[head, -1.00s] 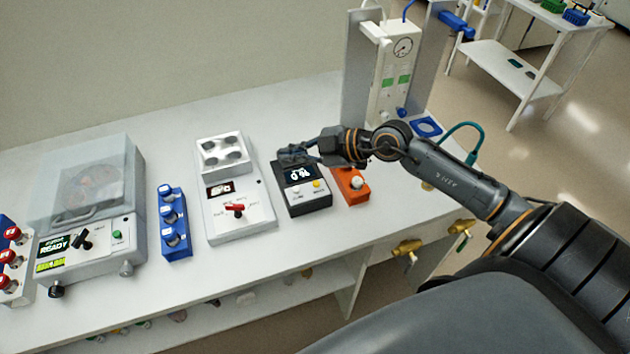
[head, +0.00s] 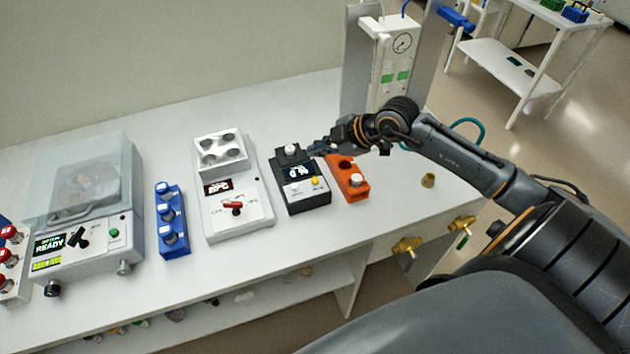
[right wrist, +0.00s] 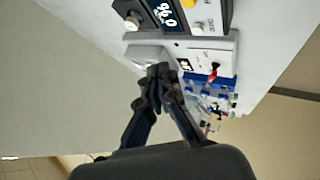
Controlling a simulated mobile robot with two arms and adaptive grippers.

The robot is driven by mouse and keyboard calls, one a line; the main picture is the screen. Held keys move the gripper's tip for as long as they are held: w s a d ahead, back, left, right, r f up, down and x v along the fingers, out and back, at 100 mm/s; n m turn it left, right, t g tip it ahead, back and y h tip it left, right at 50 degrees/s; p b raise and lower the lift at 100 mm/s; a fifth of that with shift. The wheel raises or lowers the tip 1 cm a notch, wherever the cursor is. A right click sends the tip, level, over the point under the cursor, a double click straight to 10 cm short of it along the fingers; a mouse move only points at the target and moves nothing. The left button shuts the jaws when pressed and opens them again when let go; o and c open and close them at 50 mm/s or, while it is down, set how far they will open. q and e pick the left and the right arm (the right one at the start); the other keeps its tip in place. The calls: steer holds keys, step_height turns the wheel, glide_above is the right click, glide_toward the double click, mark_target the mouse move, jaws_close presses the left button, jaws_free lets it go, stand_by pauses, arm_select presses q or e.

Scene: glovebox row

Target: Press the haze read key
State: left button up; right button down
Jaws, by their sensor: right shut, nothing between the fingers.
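A black meter (head: 308,202) with a lit digit display (head: 298,171) stands on the bench. A yellow button (head: 315,181) and a pale label or key (head: 292,190) sit on its front; their lettering is too small to read in the head view. A grey-white capped piece (head: 291,150) stands at the meter's top. My right gripper (head: 319,147) is shut and empty, above and right of the meter's back edge, not touching the buttons. In the right wrist view, its fingers (right wrist: 160,78) are closed together, with the meter display (right wrist: 163,14) beyond. My left gripper is out of view.
An orange rack (head: 353,192) stands right of the meter. A white instrument (head: 240,220) with a red lever stands left, then a blue rack (head: 172,245) and a lidded machine (head: 85,265). A tall white panel unit (head: 392,75) stands behind my arm.

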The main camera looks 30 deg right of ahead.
steer(key=b, duration=0.5)
glide_above(318, 182)
step_height(318, 182, down, 6)
steer(key=shift+r, duration=0.25)
step_height(318, 182, down, 2)
steer(key=shift+f, duration=0.15)
stand_by(0.7)
steer(key=shift+f, duration=0.3)
steer(key=shift+f+b, duration=0.35)
steer(key=shift+f, duration=0.05)
stand_by(0.6)
steer(key=shift+r, duration=0.1)
steer(key=shift+r+p, duration=0.75)
steer(key=shift+p, duration=0.2)
